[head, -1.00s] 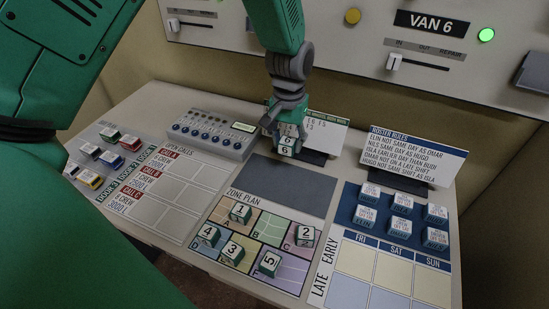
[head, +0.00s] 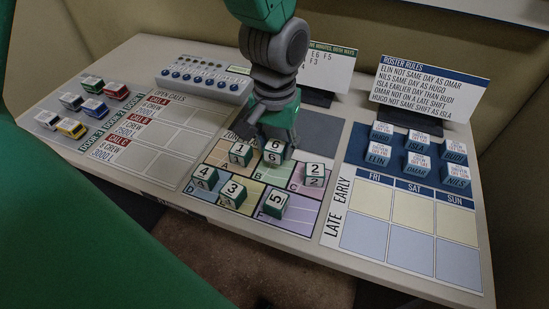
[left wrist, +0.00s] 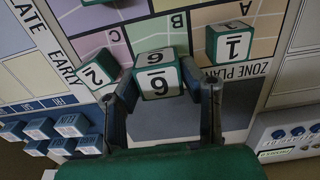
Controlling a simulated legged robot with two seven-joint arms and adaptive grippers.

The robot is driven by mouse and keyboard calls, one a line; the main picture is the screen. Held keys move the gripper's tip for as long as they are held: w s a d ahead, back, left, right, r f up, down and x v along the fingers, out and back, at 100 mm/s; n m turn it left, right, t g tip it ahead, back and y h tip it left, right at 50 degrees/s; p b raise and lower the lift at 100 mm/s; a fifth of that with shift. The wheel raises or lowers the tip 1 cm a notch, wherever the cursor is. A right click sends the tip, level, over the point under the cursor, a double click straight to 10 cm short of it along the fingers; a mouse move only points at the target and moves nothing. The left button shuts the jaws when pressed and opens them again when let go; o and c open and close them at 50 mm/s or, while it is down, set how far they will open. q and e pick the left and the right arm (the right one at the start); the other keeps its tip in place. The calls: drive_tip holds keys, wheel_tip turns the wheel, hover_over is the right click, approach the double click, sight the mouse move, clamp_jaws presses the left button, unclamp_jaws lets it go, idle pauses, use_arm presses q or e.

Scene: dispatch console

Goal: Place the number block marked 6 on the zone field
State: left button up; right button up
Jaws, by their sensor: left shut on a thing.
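The number block marked 6 (head: 273,153), a white-and-green cube, is gripped in my left gripper (head: 274,143) over the back edge of the zone plan (head: 262,174), beside field B. In the left wrist view, block 6 (left wrist: 157,80) sits between both fingers, its number facing the camera, just behind the letter B. I cannot tell whether it touches the plan. Block 1 (head: 240,153) is to its left and block 2 (head: 314,175) to its right. Blocks 4 (head: 205,178), 3 (head: 232,194) and 5 (head: 274,205) stand in the front row. My right gripper is out of view.
Behind the plan is a dark grey pad (head: 318,130). The roster board (head: 397,228) with name blocks is at right. The open calls sheet (head: 150,135), toy vehicles (head: 92,85) and a button box (head: 206,80) are at left. Two cards stand at the back.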

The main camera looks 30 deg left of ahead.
sight(277, 160)
use_arm(q)
drive_tip(key=shift+d+f, duration=0.2)
drive_tip(key=shift+f, duration=0.1)
wheel_tip(277, 160, down, 3)
drive_tip(key=shift+s+f+b, duration=0.1)
drive_tip(key=shift+b, duration=0.3)
drive_tip(key=shift+a, duration=0.4)
drive_tip(key=o, duration=1)
drive_tip(key=shift+a, duration=0.15)
drive_tip(key=shift+d, duration=0.4)
drive_tip(key=r, duration=0.3)
drive_tip(key=r+p, duration=0.1)
drive_tip(key=r, duration=0.3)
drive_tip(key=r+p, duration=0.1)
drive_tip(key=r, duration=0.3)
drive_tip(key=shift+a+r, duration=0.15)
drive_tip(key=shift+a, duration=0.2)
drive_tip(key=shift+d+r, duration=0.25)
drive_tip(key=shift+r, duration=0.2)
drive_tip(key=shift+a+f, duration=0.1)
drive_tip(key=shift+a, duration=0.05)
